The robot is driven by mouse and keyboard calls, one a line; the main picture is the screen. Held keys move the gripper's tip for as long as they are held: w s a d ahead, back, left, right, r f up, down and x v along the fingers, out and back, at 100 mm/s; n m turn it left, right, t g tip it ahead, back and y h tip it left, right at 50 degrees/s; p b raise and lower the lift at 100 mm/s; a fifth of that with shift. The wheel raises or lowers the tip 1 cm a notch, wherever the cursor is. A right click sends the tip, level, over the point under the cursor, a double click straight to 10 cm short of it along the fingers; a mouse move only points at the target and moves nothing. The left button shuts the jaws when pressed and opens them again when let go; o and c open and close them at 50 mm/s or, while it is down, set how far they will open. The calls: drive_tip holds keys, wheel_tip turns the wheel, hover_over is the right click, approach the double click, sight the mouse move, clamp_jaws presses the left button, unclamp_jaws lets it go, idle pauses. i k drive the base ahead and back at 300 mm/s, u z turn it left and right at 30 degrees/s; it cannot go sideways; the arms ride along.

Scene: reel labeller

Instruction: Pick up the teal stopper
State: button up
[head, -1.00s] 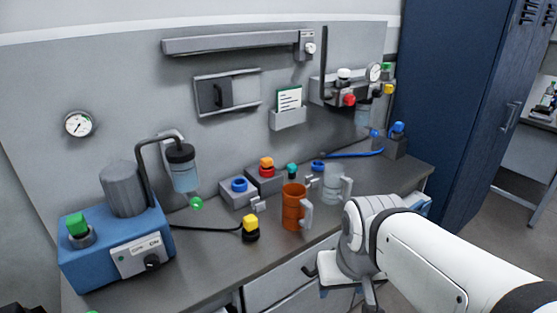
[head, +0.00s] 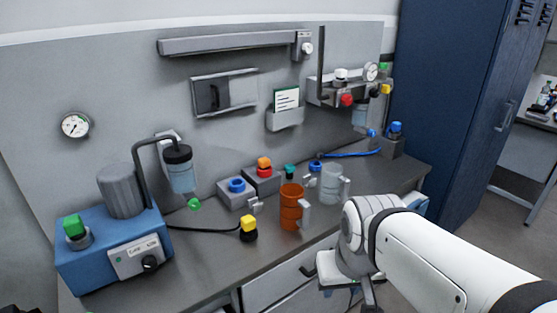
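The teal stopper (head: 289,170) is a small teal piece with a dark lower part at the back of the grey bench, in the head view. It stands just right of the grey box with the red and orange pieces and behind the orange mug (head: 291,208). The mug is close in front of its lower part. My white arm comes in from the lower right, well to the right of and in front of the stopper. My gripper's fingers cannot be made out, and nothing of mine touches the stopper.
A clear mug (head: 331,184) and a blue ring-shaped piece (head: 316,166) stand right of the stopper. A grey box with a blue ring (head: 236,185) and a yellow-topped knob (head: 248,224) are to the left. A blue machine (head: 110,245) fills the left end. The front middle of the bench is clear.

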sight(289, 169)
drive_tip(key=z, duration=2.35)
drive_tip(key=i, duration=1.7)
drive_tip(key=u, duration=1.55)
drive_tip(key=k, duration=0.1)
drive_tip(key=u, duration=1.75)
drive_tip(key=i, duration=0.8)
